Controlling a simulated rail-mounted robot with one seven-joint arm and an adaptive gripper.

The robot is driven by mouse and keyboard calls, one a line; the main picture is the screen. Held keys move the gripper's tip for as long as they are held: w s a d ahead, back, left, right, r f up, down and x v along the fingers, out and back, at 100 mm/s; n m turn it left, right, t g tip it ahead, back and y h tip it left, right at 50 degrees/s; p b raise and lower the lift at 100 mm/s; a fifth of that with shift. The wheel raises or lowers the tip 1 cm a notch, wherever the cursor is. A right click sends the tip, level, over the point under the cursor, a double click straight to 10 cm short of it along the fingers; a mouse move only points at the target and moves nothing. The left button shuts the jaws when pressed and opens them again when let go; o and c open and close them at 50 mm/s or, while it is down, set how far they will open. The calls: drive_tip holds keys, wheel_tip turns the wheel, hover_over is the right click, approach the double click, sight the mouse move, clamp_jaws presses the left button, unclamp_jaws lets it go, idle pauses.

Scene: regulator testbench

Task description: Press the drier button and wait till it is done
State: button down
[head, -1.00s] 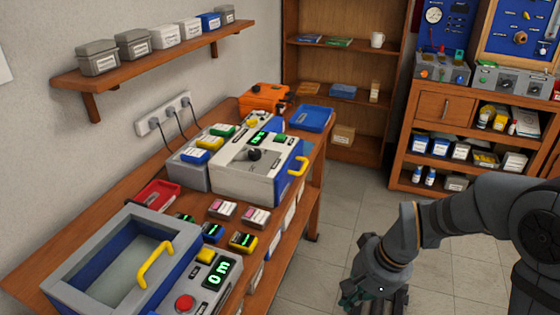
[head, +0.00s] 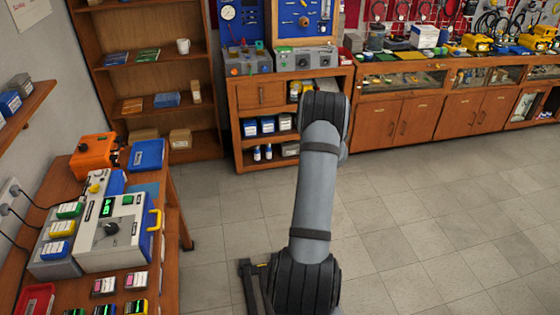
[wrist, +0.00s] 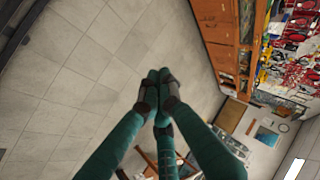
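A white and blue machine (head: 88,235) stands on the left bench in the head view. It has a lit green display (head: 107,207), a green button (head: 128,199), a dark knob (head: 111,229) and a yellow handle (head: 153,222). No readable label shows whether it is the drier. My gripper (wrist: 159,93) has its teal fingers drawn together with dark tips touching in the wrist view, and nothing is between them. It points over the floor and away from the bench. My arm hides the gripper in the head view.
The wooden bench (head: 168,262) also holds an orange case (head: 94,155), a blue tray (head: 147,154) and small labelled boxes. A wall shelf (head: 25,112) overhangs its left side. Shelves and cabinets (head: 385,118) line the back.

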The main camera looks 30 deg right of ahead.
drive_tip(key=s+d+r+m+g+h+p, duration=0.1)
drive_tip(key=s+d+r+m+g+p, duration=0.2)
drive_tip(key=s+d, duration=0.6)
drive_tip(key=s+m, duration=0.1)
drive_tip(key=s, duration=0.3)
drive_tip(key=shift+d+r+h+p, duration=0.15)
drive_tip(key=shift+h+p, duration=0.25)
